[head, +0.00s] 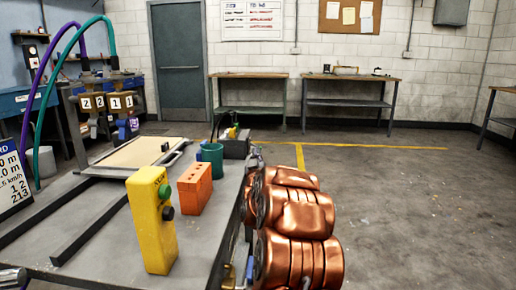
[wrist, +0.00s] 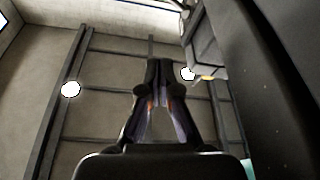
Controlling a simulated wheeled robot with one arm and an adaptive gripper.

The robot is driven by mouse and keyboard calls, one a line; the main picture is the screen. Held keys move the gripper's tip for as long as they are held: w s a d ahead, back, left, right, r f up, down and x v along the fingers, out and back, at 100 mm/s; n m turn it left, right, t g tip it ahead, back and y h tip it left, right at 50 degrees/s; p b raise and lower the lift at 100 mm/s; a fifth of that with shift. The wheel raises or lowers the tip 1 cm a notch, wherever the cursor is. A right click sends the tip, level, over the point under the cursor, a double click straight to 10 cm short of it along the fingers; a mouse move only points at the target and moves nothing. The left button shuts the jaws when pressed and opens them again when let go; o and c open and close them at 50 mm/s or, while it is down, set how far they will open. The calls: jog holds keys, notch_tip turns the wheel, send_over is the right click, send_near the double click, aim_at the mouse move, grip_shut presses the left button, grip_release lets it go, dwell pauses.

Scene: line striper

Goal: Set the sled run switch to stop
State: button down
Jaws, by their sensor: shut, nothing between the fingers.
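A yellow control box (head: 152,222) stands upright on the grey bench top (head: 100,222) in the head view. Its right side carries a green button (head: 164,191) and a black knob (head: 168,213). I see no readable label, so I cannot tell which one is the sled run switch or how it is set. My gripper (wrist: 158,66) shows in the wrist view with its fingers together and nothing between them. It points towards the ceiling beams and touches nothing visible. In the head view my copper-coloured arm is folded at the bench's right side, and I cannot make out the fingertips.
An orange block with holes (head: 195,189) and a green cup (head: 212,160) stand right of and behind the yellow box. A pale board (head: 132,153) lies behind. Purple (head: 50,90) and green (head: 55,75) hoses arch at the left. Floor (head: 420,190) at the right is clear.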

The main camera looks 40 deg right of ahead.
jog(key=shift+v, duration=1.6)
jog(key=shift+w+a, duration=0.1)
jog(key=shift+a, duration=0.05)
